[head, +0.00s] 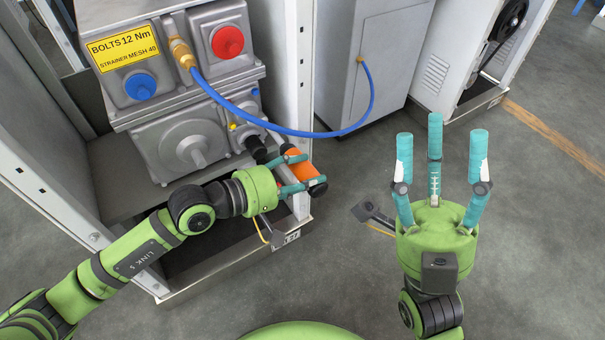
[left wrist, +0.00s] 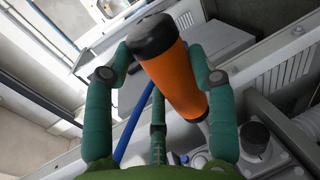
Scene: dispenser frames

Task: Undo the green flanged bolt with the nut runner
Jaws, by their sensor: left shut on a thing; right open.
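The nut runner (head: 299,163) has an orange body with black ends. My left gripper (head: 302,172) is shut around its body, in front of the machine's lower right side. Its black nose end (head: 257,150) points toward the grey housing; I cannot tell whether it touches a bolt. In the left wrist view the nut runner (left wrist: 178,78) lies tilted between the teal fingers, its black cap toward the upper left. I cannot make out the green flanged bolt in either view. My right gripper (head: 440,150) is open and empty, fingers spread, over the floor at right.
The grey machine (head: 178,140) carries a yellow bolt-torque label (head: 124,48), a red cap (head: 228,42) and a blue cap (head: 140,87). A blue hose (head: 318,134) loops to a grey cabinet (head: 385,60). A white frame post (head: 297,80) stands close to the tool. Floor at right is clear.

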